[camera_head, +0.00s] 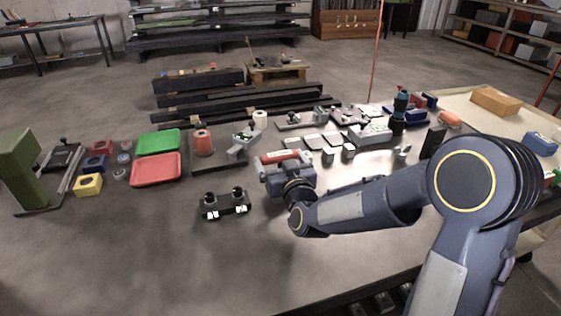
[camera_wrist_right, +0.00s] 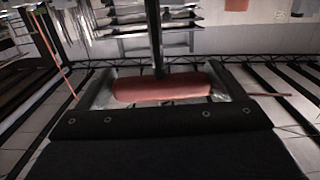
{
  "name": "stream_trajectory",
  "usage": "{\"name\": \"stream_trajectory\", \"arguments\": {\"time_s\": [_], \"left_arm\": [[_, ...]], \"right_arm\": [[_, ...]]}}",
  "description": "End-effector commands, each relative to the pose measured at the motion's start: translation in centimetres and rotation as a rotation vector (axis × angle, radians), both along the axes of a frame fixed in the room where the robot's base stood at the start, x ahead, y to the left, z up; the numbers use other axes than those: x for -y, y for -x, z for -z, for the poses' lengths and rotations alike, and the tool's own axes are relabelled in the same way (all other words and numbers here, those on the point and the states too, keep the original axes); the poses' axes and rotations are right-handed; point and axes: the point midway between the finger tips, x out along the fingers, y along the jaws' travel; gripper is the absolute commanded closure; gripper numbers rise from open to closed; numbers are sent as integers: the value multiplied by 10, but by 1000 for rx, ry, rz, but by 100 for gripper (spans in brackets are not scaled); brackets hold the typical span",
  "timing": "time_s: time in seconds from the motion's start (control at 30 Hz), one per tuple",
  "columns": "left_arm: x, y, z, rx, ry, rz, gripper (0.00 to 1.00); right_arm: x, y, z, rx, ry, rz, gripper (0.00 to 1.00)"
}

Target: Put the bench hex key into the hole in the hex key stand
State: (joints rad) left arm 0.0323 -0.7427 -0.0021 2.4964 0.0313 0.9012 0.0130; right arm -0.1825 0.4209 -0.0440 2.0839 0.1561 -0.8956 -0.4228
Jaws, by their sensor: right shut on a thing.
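My right gripper (camera_head: 283,160) is over the middle of the workbench (camera_head: 330,250), shut on a red handle (camera_head: 278,157), which I take to be the bench hex key. In the right wrist view the red handle (camera_wrist_right: 160,87) lies crosswise between the fingers, and a dark straight shaft (camera_wrist_right: 154,35) runs from its middle toward the top of the picture. A small dark block with two black round tops (camera_head: 225,205) stands just left of the gripper, apart from it. I cannot tell whether this is the hex key stand; its hole is not clear. My left gripper is not in view.
Red tray (camera_head: 156,169), green tray (camera_head: 158,142) and coloured blocks lie to the left. An orange cone-like part (camera_head: 203,142) and a grey fixture (camera_head: 243,139) stand behind the dark block. Several parts crowd the back right. The front left of the bench is clear.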

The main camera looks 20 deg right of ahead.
Motion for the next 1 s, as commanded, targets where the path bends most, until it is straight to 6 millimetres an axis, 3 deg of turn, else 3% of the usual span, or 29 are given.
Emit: {"name": "stream_trajectory", "arguments": {"time_s": [0.27, 0.3, 0.37, 0.67, 1.0], "left_arm": [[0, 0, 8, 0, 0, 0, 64], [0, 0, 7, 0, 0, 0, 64], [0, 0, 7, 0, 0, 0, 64], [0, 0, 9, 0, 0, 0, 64], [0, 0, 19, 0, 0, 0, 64]], "right_arm": [[0, 0, 7, 2, 0, 0, 50], [0, 0, 6, 2, 0, 0, 6], [0, 0, 5, 1, 0, 0, 0], [0, 6, 7, -1, 0, -1, 0], [2, 61, 4, 3, -1, -1, 0]]}}
